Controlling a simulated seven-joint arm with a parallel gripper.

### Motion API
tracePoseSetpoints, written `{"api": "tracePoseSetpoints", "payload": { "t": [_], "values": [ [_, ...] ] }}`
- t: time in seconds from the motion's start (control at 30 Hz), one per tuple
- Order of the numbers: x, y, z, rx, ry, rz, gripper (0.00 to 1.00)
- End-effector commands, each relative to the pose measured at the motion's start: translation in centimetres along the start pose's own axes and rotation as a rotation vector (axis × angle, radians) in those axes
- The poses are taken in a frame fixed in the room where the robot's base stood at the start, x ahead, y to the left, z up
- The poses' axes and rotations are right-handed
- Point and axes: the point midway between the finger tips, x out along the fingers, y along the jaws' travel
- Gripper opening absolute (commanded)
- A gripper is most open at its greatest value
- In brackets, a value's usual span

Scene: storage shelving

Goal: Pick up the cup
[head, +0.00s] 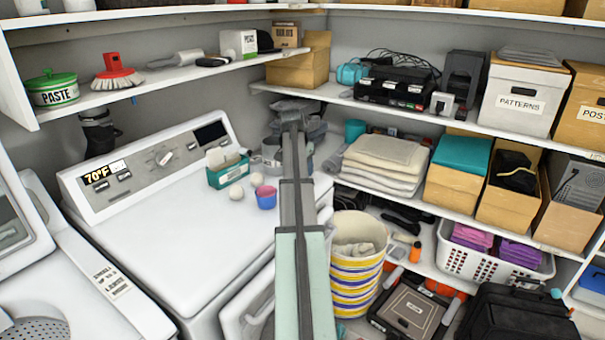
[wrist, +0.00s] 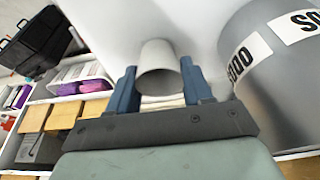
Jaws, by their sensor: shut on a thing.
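The cup (wrist: 157,52) is a plain pale grey cylinder in the wrist view, with its round end facing the camera. My gripper (wrist: 158,67) has its two blue fingers on either side of the cup and is shut on it. In the head view my arm reaches over the washer to the back corner, and its dark wrist hides most of the gripper. I cannot make out the held cup clearly there.
A large grey container (wrist: 262,75) with white labels stands close right of the fingers in the wrist view. On the white washer (head: 160,235) are a green box (head: 228,170), pale balls and a blue-pink cup (head: 266,196). Shelves with towels (head: 385,162) and boxes stand right.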

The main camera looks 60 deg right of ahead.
Motion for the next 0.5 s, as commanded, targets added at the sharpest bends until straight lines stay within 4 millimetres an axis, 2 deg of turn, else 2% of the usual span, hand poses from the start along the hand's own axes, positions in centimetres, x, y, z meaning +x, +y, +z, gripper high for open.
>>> {"api": "tracePoseSetpoints", "payload": {
  "t": [0.27,0.5],
  "values": [
    [-0.8,0.0,-0.3,0.000,0.001,-0.001,0.21],
    [-4.4,-0.1,-1.5,0.001,0.001,-0.001,0.21]
  ]
}}
